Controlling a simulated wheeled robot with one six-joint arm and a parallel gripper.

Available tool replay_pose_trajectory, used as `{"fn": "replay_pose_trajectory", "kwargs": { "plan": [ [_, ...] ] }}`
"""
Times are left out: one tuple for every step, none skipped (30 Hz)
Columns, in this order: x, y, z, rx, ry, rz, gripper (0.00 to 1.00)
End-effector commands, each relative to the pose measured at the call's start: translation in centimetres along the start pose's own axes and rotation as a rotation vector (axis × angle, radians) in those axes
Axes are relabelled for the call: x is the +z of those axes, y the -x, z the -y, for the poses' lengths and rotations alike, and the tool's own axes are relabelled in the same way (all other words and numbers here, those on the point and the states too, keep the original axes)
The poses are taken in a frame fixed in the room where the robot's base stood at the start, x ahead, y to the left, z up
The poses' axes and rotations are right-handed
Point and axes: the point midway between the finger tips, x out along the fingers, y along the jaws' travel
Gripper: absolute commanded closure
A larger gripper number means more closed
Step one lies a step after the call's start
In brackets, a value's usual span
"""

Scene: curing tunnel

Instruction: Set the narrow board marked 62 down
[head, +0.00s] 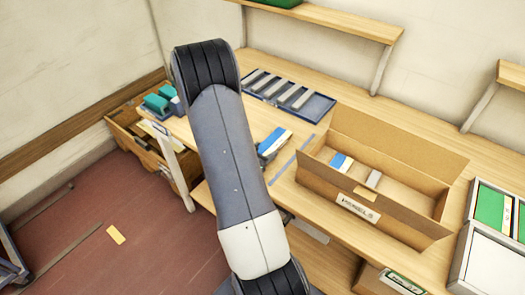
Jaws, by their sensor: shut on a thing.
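My gripper is hidden behind my own arm, which crosses the middle of the view. Only a small dark part shows past the arm's right edge, and I cannot tell which part of my arm it is. No marking 62 can be read. A pale grey strip (311,232) shows by the bench's front edge, right of that dark part; I cannot tell whether it is a board or a label. Several narrow grey boards (290,95) lie in a dark blue tray at the back of the bench.
An open cardboard box (402,214) holds a blue-and-white piece (341,162) and a grey one. Another blue-and-white piece (275,141) lies on the bench (325,133) left of a blue-grey strip (291,160). A white-framed case (488,262) stands at right; a wooden crate (128,122) at left.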

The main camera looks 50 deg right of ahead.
Motion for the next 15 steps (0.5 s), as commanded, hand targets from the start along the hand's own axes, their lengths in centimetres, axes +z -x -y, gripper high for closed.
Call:
{"fn": "replay_pose_trajectory", "kwargs": {
  "plan": [
    [-0.03, 0.00, 0.01, 0.000, 0.000, -0.001, 0.69],
    [-0.03, 0.00, 0.01, 0.000, 0.000, -0.001, 0.69],
    [-0.01, -0.01, 0.01, 0.000, 0.000, 0.000, 0.69],
    [0.06, -0.03, 0.01, 0.000, 0.000, 0.000, 0.69],
    [0.17, -0.08, 0.00, 0.000, 0.000, 0.000, 0.69],
    [0.33, -0.14, 0.00, 0.000, 0.000, 0.000, 0.69],
    [0.43, -0.19, 0.00, 0.000, 0.000, 0.000, 0.69],
    [0.52, -0.22, 0.00, 0.000, 0.000, 0.000, 0.69],
    [0.53, -0.22, 0.00, 0.000, 0.000, 0.000, 0.45],
    [0.43, -0.18, 0.00, 0.000, 0.000, 0.000, 0.43],
    [0.41, -0.17, 0.00, 0.000, 0.000, 0.000, 0.40],
    [0.41, -0.17, 0.00, 0.000, 0.000, 0.000, 0.37],
    [0.41, -0.17, 0.00, 0.000, 0.000, 0.000, 0.34],
    [0.41, -0.17, 0.00, 0.000, 0.001, 0.000, 0.32],
    [0.41, -0.17, 0.00, 0.000, 0.001, 0.000, 0.29]
  ]
}}
